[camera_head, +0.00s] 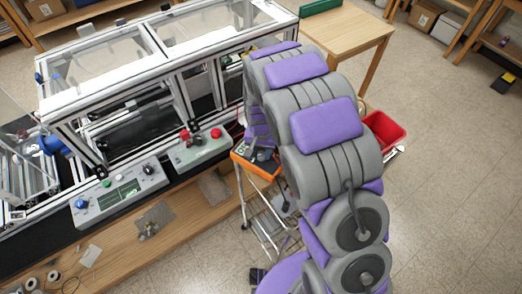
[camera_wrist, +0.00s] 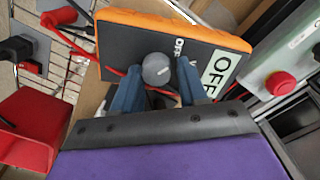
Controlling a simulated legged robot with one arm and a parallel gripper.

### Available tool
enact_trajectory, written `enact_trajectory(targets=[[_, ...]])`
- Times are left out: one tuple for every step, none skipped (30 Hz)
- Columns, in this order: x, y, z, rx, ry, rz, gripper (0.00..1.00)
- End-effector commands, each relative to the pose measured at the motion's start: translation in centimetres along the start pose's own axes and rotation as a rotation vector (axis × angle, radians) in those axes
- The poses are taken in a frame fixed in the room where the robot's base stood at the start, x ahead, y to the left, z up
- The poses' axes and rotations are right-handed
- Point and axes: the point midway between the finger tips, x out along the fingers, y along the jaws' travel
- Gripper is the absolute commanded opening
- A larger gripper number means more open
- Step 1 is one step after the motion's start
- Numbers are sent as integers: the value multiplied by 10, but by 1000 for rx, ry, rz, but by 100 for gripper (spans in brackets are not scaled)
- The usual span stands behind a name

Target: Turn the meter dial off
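The meter (camera_wrist: 112,42) has an orange rim and a dark face and fills the upper middle of the wrist view. Its round grey dial (camera_wrist: 156,69) shows between the two blue fingers of my gripper (camera_wrist: 159,72). The fingers are spread, one on each side of the dial, with a small gap visible at the right. I cannot tell whether either finger touches it. White "OFF" lettering is on the face above the dial, and a larger "OFF" label shows to the right. In the head view, the orange meter (camera_head: 262,172) is beside my arm, which hides my gripper.
A red bin (camera_wrist: 35,125) is at the left, with red and black leads (camera_wrist: 62,15) and a wire rack nearby. A control box with a red button (camera_wrist: 281,83) is close on the right. The extrusion frame (camera_head: 150,60) stands on the workbench; open floor (camera_head: 460,170) lies right.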

Motion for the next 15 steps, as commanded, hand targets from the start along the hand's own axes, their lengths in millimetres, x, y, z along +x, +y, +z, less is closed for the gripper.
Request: enact_trajectory(targets=[[0,0,0,1,0,-1,36],[0,1,0,1,0,-1,33],[0,2,0,1,0,-2,29],[0,2,0,1,-1,-2,26],[0,2,0,1,-1,-2,24],[0,2,0,1,-1,-2,20],[0,2,0,1,-1,-2,17],[0,2,0,1,-1,-2,14],[0,2,0,1,-1,-2,10],[0,2,0,1,-1,-2,7],[0,2,0,1,0,-2,5],[0,1,0,-1,0,-2,5],[0,1,0,-6,0,-1,5],[0,0,0,-16,0,-1,5],[0,0,0,-39,0,-1,5]])
